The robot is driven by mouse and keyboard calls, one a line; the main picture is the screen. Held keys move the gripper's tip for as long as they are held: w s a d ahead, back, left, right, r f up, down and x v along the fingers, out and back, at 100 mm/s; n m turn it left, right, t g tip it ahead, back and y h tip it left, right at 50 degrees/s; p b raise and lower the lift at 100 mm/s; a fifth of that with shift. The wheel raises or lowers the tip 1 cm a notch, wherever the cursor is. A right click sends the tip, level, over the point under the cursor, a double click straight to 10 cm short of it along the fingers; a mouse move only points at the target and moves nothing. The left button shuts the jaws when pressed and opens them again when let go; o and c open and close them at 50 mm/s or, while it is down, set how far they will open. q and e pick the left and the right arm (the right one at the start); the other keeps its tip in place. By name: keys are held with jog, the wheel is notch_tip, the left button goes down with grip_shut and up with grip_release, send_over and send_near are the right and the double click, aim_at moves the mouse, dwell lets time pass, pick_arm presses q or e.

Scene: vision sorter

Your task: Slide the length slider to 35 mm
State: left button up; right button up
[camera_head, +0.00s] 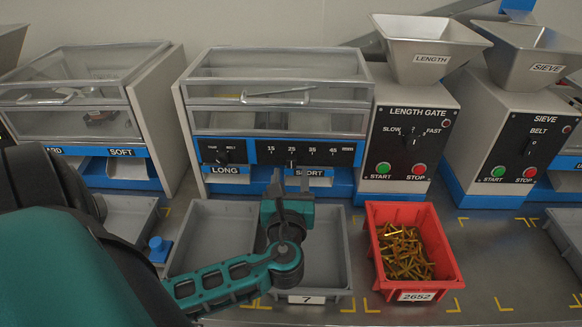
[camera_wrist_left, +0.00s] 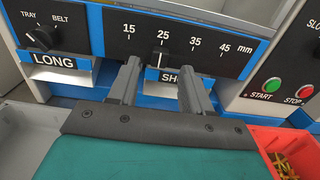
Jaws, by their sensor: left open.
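The length slider panel (camera_head: 330,152) is a black strip marked 15, 25, 35 and 45 mm, on the front of the left-centre machine. It also shows in the left wrist view (camera_wrist_left: 205,42). Its small dark slider knob (camera_wrist_left: 156,56) sits at about the 25 mark. My left gripper (camera_wrist_left: 160,72) is open and faces the panel, with one finger to the left of the knob and one to the right. Whether either finger touches the knob cannot be told. In the head view my left gripper (camera_head: 278,180) covers part of the area below the knob. My right gripper is not in view.
A TRAY/BELT knob (camera_wrist_left: 42,37) is left of the scale. The length gate box (camera_head: 412,140) with START and STOP buttons stands to the right. Below are grey bins (camera_head: 335,240) and a red bin (camera_head: 373,262) of brass-coloured pieces.

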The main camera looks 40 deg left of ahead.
aim_at(292, 164)
pick_arm(q)
jog(key=shift+x, duration=1.85)
jog(key=shift+c, duration=0.5)
grip_shut()
